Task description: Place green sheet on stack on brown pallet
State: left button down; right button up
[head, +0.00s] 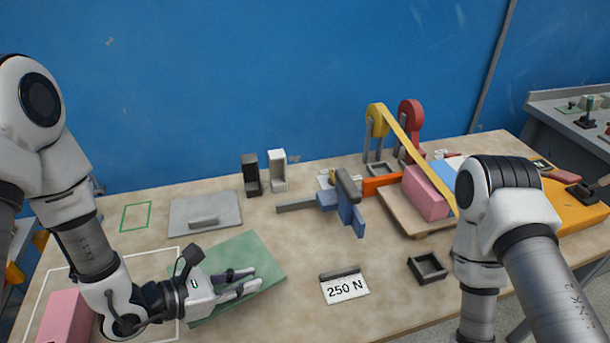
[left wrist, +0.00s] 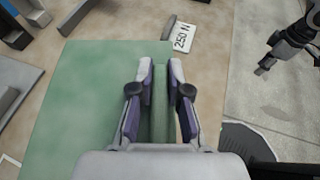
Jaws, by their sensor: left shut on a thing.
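The green sheet (head: 253,252) lies at the front left of the table, apparently flat, with an upright green ridge (left wrist: 160,110). My left gripper (head: 258,278) is over the sheet. In the left wrist view its fingers (left wrist: 160,68) are shut on the ridge, one on each side. The brown pallet (head: 403,220) is right of centre, bearing a pink block (head: 425,193) and a light blue piece (head: 443,170); my right arm hides part of it. My right gripper (left wrist: 263,70) shows small and dark in the left wrist view; its jaw state is unclear.
A grey plate (head: 230,213) with a raised bar lies behind the sheet. A blue clamp-like tool (head: 345,205) stands mid-table. A "250 N" card (head: 345,288) and a small black tray (head: 428,268) lie in front. A pink block (head: 62,318) is at front left.

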aim_at(229, 260)
pick_arm(q)
jog(key=shift+n+t+y, duration=0.4)
jog(key=shift+n+t, duration=0.2)
jog(key=w+a, duration=0.1)
jog(key=a, duration=0.1)
jog(key=w+a, duration=0.1)
jog(key=a, duration=0.2)
jog(key=w+a+f, duration=0.1)
jog(key=a, duration=0.1)
jog(key=shift+w+a, duration=0.35)
jog(key=shift+w, duration=0.05)
jog(key=f, duration=0.1)
jog(key=a+f+g, duration=0.1)
jog(key=shift+s+f+m, duration=0.25)
jog(key=shift+f+m, duration=0.1)
jog(key=shift+m, duration=0.05)
jog(key=shift+s+f+h, duration=0.2)
jog(key=shift+f+h, duration=0.1)
jog(key=shift+f, duration=0.05)
